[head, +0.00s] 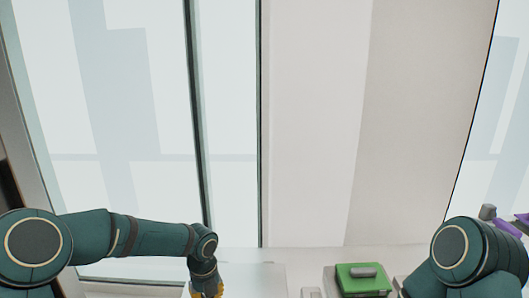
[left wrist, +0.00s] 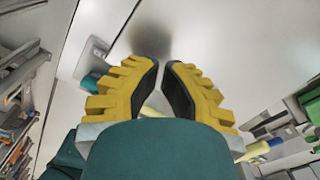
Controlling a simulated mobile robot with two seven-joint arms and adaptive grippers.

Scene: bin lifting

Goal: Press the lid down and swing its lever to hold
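A green lidded box (head: 352,284) with a grey bar-shaped handle (head: 363,272) on top sits at the bottom edge of the head view, right of centre. Whether its lid is fully down cannot be told. My left gripper (head: 207,290) is cut off by the bottom edge, well left of the box. In the left wrist view its yellow fingers with black pads (left wrist: 164,66) are a little apart, with nothing seen held between the tips. My right arm bends down at the bottom right, just right of the box; its gripper is out of view.
A small pale block (head: 311,293) stands left of the green box. A purple object (head: 508,226) shows at the far right. In the left wrist view, a yellow rod with a blue end (left wrist: 265,147) lies right of the fingers, and cluttered shelves (left wrist: 18,120) stand at left.

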